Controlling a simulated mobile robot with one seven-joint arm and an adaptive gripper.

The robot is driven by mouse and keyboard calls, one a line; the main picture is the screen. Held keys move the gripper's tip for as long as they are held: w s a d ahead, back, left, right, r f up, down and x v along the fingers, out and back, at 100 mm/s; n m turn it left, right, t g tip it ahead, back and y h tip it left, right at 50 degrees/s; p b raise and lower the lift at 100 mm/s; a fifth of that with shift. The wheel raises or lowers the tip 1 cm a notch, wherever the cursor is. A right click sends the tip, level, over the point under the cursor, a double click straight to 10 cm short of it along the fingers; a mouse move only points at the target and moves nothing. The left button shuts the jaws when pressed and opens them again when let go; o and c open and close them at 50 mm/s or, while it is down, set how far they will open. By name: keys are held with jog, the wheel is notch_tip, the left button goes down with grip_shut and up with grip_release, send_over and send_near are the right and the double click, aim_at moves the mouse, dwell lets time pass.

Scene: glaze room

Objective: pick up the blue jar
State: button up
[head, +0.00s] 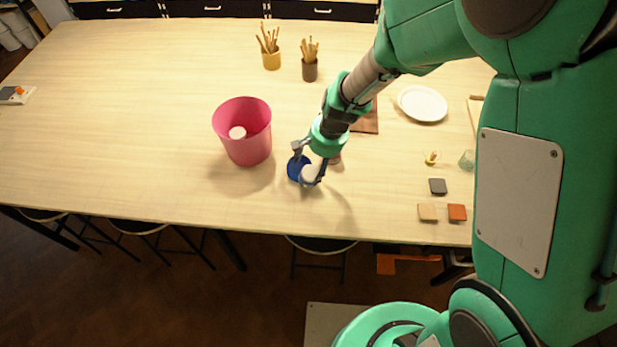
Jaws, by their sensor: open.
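The blue jar (294,170) stands on the pale wooden table, close to its front edge and right of the pink bucket. My gripper (303,166) is right over it, pointing down, with its fingers apart. One finger is at the jar's upper left and the other at its lower right. The gripper covers part of the jar. Whether the fingers touch the jar cannot be told. A whitish round shape (311,173) shows between the fingers beside the blue; I cannot tell what it is.
A pink bucket (244,148) with a white item inside stands left of the jar. Two brush pots (271,60) (309,70) stand behind. A white plate (422,103), a brown board (366,122) and small tiles (438,186) lie right.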

aim_at(311, 171)
jog(key=shift+f, duration=0.15)
jog(key=shift+b+x, duration=0.4)
jog(key=shift+x, duration=2.1)
jog(key=shift+s, duration=0.1)
jog(key=c, duration=1.6)
jog(key=shift+o, duration=0.2)
